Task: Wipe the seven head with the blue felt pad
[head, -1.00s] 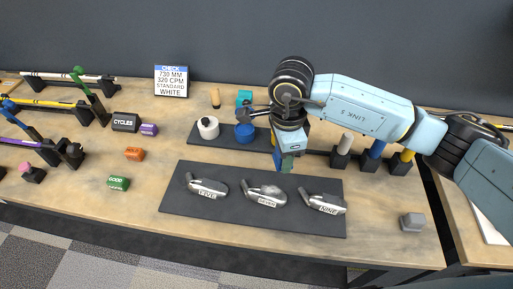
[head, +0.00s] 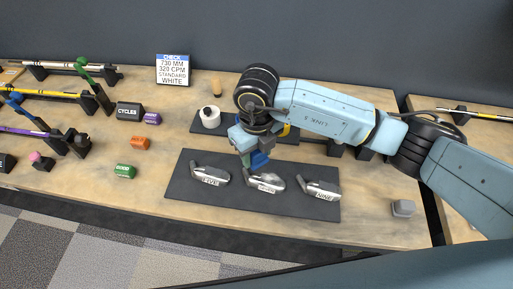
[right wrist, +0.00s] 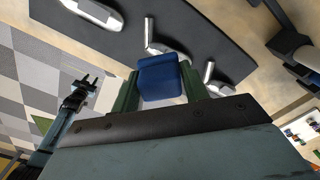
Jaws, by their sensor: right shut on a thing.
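My right gripper (head: 254,153) is shut on the blue felt pad (head: 260,160) and holds it over the seven head. The pad fills the space between the fingers in the right wrist view (right wrist: 160,80). The seven head (head: 265,183), silver with a white label, lies on the dark mat between the other two heads. It shows partly behind the pad in the right wrist view (right wrist: 156,40). Whether the pad touches it I cannot tell. A dark pronged part at the left of the right wrist view may be my left gripper; its jaws are unclear.
The five head (head: 210,173) and nine head (head: 319,190) lie on the dark mat (head: 225,203) on either side. A white roll (head: 210,117) stands behind. A grey block (head: 403,208) sits at the right. Shaft racks and coloured blocks stand at the left.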

